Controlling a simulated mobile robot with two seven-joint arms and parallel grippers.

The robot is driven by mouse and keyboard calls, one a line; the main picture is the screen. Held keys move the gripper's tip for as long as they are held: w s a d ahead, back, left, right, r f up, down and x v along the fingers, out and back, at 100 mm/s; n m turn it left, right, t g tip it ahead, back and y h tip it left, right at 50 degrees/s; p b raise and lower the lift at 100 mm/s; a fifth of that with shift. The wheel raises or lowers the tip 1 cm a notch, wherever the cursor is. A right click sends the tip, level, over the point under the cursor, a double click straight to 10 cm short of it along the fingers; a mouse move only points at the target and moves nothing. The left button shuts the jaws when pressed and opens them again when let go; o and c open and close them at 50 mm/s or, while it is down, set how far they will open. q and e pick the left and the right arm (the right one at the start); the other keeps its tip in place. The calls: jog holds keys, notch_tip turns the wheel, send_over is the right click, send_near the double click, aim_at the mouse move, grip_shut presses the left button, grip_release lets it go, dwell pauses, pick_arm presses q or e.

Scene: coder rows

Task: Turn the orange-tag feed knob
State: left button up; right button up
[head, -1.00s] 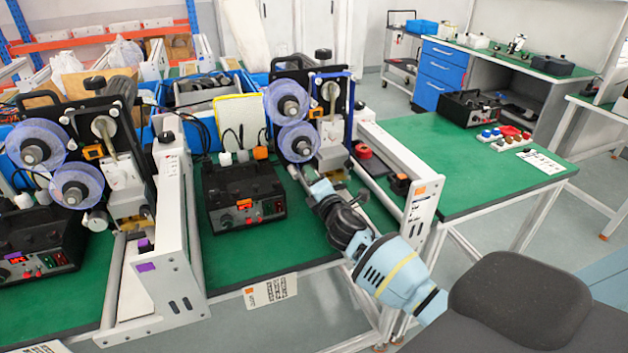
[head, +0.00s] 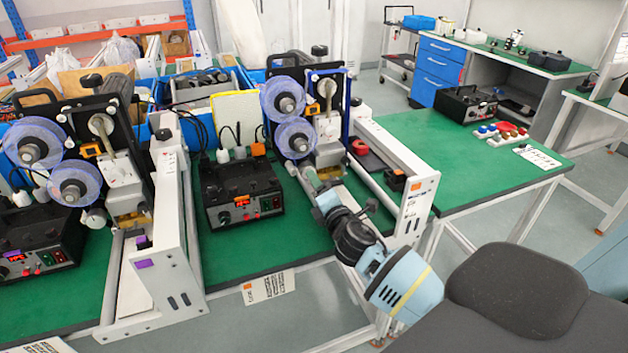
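The orange-tag machine is the right one of the two reel machines; an orange tag (head: 417,187) sits on the end of its white rail. It carries two clear blue reels (head: 295,138). A small grey cylinder, seemingly its feed knob (head: 312,178), shows below the lower reel. My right gripper (head: 321,191) comes in from the lower right with its tip at this cylinder. The fingers are too small and hidden to tell whether they are open, touching or closed around it. My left gripper is not in view.
A black control box (head: 240,190) stands left of the gripper. The purple-tag machine (head: 122,165) stands farther left, with its own grey knob (head: 95,218). A red round part (head: 360,147) lies beside the white rail (head: 395,165). The green bench at right (head: 470,180) is mostly clear.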

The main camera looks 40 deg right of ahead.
jog(key=shift+v, duration=1.2)
